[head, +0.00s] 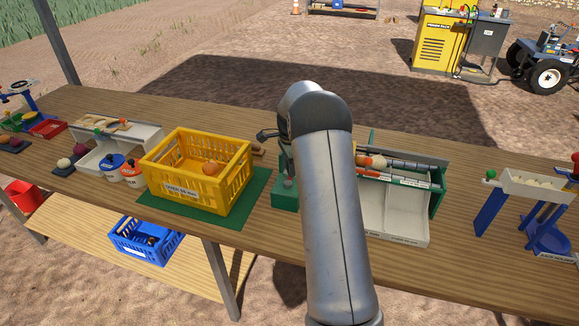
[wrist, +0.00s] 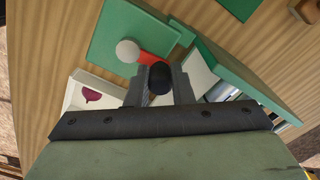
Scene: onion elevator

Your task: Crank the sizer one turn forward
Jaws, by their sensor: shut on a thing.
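The sizer (head: 436,200) is a green and white machine with a row of rollers, right of my arm in the head view; my arm hides its left part. In the wrist view its green wall (wrist: 232,72) runs off to the right. A black knob (wrist: 160,76), apparently the crank's handle, sits between the fingers of my gripper (wrist: 160,88), which is shut on it. Beside it are a red piece (wrist: 149,58) and a white ball knob (wrist: 127,51) over a green plate. In the head view the fingertips are hidden by my arm.
A yellow crate (head: 196,188) with an onion stands on a green mat (head: 259,191) to the left. A white and blue stand (head: 535,187) is at the right. A white tray (wrist: 78,91) holding a dark red shape shows in the wrist view.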

